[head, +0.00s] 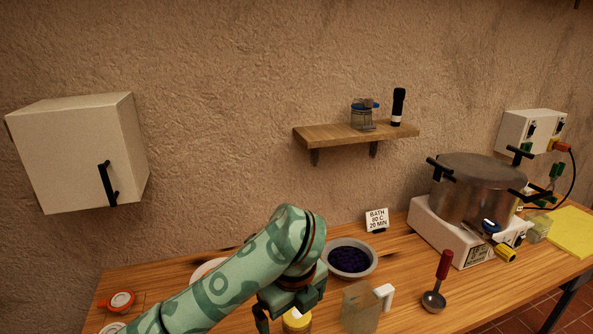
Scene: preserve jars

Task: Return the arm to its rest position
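My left arm (225,277), green with a ring pattern, reaches in from the lower left over the table. Its gripper (290,308) points down near the front middle of the table. One dark finger shows at its left end, set wide; the other finger is mostly hidden by the gripper body. The frame's lower edge cuts the jar off. My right gripper is not in view.
A bowl of dark berries (350,260) and a clear pitcher (361,308) stand right of the gripper. A red-handled ladle (440,283) lies farther right. A large pot (475,190) sits on a white heater. A wall cabinet (80,150) and a shelf (340,136) hang above.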

